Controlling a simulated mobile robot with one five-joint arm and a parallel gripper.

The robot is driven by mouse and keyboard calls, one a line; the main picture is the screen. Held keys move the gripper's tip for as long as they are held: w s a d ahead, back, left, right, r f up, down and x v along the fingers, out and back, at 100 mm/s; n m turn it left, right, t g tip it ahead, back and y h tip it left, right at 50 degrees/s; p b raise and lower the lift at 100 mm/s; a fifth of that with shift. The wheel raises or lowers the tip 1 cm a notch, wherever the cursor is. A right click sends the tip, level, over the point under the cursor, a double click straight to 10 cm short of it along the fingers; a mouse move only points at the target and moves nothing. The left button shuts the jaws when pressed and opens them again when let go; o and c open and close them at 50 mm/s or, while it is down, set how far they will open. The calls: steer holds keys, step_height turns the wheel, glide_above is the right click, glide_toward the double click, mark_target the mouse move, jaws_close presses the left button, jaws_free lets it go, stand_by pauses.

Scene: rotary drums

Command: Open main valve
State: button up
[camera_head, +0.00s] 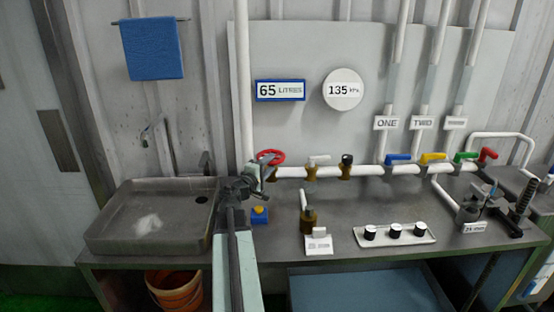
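A red round handwheel (270,157) sits on a brass valve on the white pipe (295,172), left of the middle. No label names it as the main valve. My gripper (264,174) is just below and left of the red wheel, in front of the pipe. It partly hides the valve body, and I cannot tell whether it touches it. The fingertips are small and dark, so their opening is unclear.
A metal sink (110,240) is at left. A blue box with a yellow button (260,214) stands right of my arm. A brass piece with a lever (308,219) and a panel of black knobs (352,238) stand on the bench. Displays read 65 litres (280,91) and 135 (343,90).

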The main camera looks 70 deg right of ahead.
mark_target(278, 155)
steer(key=d, duration=0.3)
steer(key=s+d, duration=0.1)
steer(key=d, duration=0.2)
steer(key=shift+s+d, duration=0.15)
